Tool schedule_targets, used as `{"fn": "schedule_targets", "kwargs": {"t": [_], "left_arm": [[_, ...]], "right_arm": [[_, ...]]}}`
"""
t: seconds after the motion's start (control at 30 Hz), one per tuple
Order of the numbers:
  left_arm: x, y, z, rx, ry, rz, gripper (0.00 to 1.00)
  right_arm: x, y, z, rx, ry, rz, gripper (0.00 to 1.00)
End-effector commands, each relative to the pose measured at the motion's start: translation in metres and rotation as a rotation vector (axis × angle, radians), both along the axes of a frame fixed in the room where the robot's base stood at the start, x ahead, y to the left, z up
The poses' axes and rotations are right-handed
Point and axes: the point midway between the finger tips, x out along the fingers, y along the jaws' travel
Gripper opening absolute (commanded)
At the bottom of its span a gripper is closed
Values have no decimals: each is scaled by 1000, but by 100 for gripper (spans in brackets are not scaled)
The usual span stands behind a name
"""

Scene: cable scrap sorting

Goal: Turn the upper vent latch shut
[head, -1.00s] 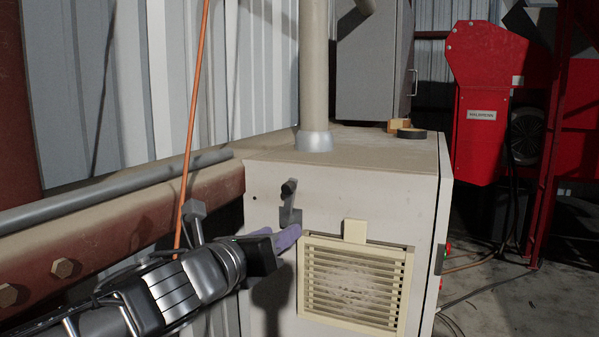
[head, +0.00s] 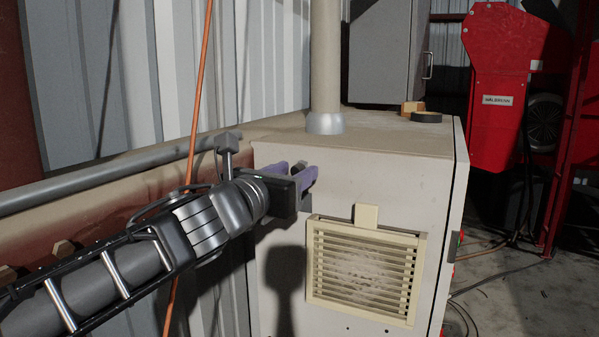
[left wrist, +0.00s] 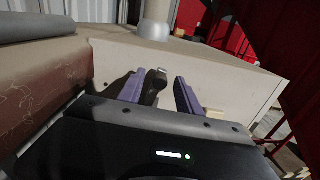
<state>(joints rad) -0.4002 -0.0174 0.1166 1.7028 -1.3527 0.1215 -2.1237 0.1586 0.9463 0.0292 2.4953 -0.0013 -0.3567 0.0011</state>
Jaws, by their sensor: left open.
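The upper vent latch (head: 299,166) is a small dark-knobbed grey lever on the front of the beige cabinet, above and left of the slatted vent. My left gripper (head: 297,172) is at the latch, its purple fingers open on either side of the knob in the head view. In the left wrist view the latch (left wrist: 155,86) stands between the fingers of the left gripper (left wrist: 160,80), nearer the left finger; contact cannot be told. The fingers and gripper body hide much of the lever and its mount. My right gripper is not in view.
The cream slatted vent (head: 364,270) is on the cabinet (head: 400,175) below the gripper. A pipe (head: 325,70) rises from the cabinet top, where a dark tape roll (head: 426,117) lies. A rusty beam with a grey rail (head: 100,178) runs at left; an orange cable (head: 200,95) hangs behind my arm.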

Motion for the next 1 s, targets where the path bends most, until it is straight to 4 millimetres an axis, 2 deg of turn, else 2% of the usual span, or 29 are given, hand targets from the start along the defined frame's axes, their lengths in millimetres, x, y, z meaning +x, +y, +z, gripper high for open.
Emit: {"fn": "schedule_targets", "kwargs": {"t": [0.1,0.2,0.5,1.0], "left_arm": [[15,-7,0,0,1,-1,41],[21,-10,0,-1,0,0,41],[23,-10,0,-1,0,0,41],[23,-10,0,-1,0,0,0]], "right_arm": [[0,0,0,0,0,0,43],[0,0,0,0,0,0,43],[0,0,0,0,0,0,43],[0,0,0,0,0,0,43]]}}
